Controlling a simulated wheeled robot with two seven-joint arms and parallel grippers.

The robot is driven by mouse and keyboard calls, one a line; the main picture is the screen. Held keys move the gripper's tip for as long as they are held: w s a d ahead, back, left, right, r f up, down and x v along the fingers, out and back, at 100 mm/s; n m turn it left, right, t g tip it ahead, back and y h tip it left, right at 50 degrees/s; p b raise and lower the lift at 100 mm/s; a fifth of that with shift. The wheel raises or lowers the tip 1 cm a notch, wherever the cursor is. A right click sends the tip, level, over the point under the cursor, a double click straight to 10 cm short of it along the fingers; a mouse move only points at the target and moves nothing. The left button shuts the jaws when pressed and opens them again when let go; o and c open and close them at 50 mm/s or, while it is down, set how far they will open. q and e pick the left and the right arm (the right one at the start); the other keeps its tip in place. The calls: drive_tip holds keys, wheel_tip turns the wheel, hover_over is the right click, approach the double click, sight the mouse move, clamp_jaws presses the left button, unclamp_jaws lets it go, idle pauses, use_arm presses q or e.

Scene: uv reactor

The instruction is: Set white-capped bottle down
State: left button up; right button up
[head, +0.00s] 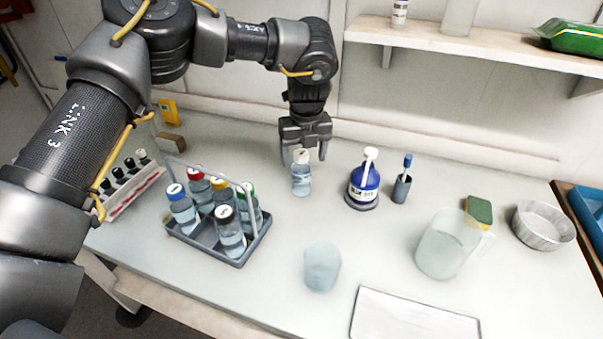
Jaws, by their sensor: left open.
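The white-capped bottle (301,178) is a clear bottle with liquid in it. It stands upright on the white bench, behind the cup and right of the bottle carrier. My left gripper (306,153) points down over the bottle, with its open fingers at the height of the white cap. The finger farther right shows beside the cap. Whether the fingers touch the cap is hard to tell. My right gripper is out of view.
A grey carrier (206,245) with several colour-capped bottles stands left. A blue bottle (364,186), a pen holder (401,189) and a pitcher (440,248) stand right. A clear cup (322,267) and a white sheet (412,318) are in front. A shelf (470,40) overhangs behind.

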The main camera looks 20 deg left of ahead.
sight(301, 166)
use_arm(q)
drive_tip(key=shift+a+f, duration=0.1)
drive_tip(key=shift+f, duration=0.25)
drive_tip(key=f, duration=0.1)
drive_tip(key=f+p, duration=0.1)
drive_tip(key=f, duration=0.1)
drive_tip(key=shift+w+a+f+p, duration=0.25)
drive_tip(key=shift+a+f+p, duration=0.05)
drive_tip(key=shift+a+p, duration=0.1)
drive_tip(key=shift+f, duration=0.55)
drive_tip(key=c, duration=1.2)
drive_tip(key=shift+r, duration=0.1)
drive_tip(key=shift+c, duration=0.4)
drive_tip(key=shift+r, duration=0.1)
